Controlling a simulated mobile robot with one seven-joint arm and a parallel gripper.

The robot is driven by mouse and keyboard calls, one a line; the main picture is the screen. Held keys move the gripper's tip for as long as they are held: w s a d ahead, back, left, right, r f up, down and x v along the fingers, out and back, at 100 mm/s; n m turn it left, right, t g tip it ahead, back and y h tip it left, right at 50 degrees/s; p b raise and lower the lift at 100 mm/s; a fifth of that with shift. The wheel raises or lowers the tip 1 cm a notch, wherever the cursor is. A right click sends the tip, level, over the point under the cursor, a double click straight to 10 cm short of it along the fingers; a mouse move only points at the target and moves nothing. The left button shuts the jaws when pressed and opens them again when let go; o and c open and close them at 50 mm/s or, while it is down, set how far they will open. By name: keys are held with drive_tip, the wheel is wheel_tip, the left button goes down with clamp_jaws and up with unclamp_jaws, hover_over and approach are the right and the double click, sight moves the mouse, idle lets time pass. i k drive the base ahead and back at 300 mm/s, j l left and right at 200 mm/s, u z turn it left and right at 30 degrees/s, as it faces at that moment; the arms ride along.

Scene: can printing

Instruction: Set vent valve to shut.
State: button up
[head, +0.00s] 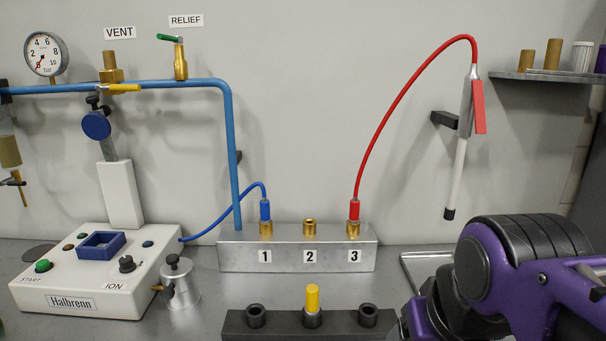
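The vent valve (111,67) is a brass fitting on the blue pipe at upper left in the head view, under a wall label reading VENT (119,32). Its yellow lever (122,88) lies about level, pointing right along the pipe. Nothing touches the lever. My purple and black arm is at lower right, far from the valve. My gripper is not visible.
A relief valve (181,60) with a green lever stands right of the vent valve. A pressure gauge (46,54) is at left. Below are the Halbrenn unit (85,299), a numbered metal block (296,262) and a black holder (283,323). A red hose (396,95) arches at centre right.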

sight(100, 87)
drive_tip(key=j, duration=1.7)
